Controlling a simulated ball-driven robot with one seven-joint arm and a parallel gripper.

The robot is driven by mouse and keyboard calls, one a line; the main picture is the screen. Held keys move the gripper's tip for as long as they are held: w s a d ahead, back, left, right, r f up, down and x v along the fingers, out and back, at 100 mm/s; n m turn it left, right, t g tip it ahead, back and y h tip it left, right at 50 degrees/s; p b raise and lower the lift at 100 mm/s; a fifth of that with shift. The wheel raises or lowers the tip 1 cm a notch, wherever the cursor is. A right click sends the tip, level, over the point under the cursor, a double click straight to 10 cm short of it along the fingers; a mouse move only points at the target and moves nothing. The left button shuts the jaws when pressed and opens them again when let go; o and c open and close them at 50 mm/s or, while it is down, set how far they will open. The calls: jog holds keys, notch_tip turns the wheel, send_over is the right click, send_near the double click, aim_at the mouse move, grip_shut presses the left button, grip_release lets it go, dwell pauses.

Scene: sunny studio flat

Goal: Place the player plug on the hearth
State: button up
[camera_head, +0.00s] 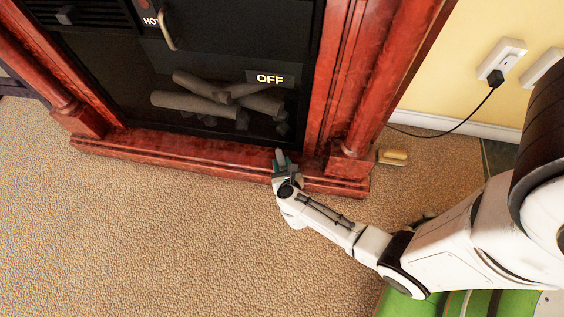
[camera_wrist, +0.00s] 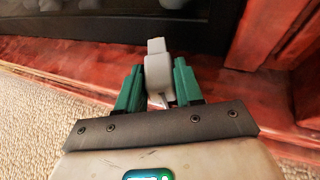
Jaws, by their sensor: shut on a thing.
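The player plug (camera_wrist: 158,72) is a small light grey piece between the green fingers of my gripper (camera_wrist: 158,88) in the wrist view. My gripper is shut on it. In the head view my gripper (camera_head: 284,168) is at the front of the fireplace, over the red-brown wooden hearth ledge (camera_head: 190,152). The ledge also shows in the wrist view (camera_wrist: 75,62). The plug (camera_head: 281,156) points toward the firebox. I cannot tell whether the plug touches the ledge.
The dark firebox with grey logs (camera_head: 215,95) and an OFF sign stands behind the ledge. A black plug sits in the wall outlet (camera_head: 502,60), its cord trailing down. A yellowish object (camera_head: 393,157) lies right of the fireplace. The carpet (camera_head: 170,230) in front is clear.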

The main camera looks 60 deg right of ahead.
jog(key=shift+f, duration=0.45)
jog(key=shift+f, duration=0.15)
jog(key=o, duration=1)
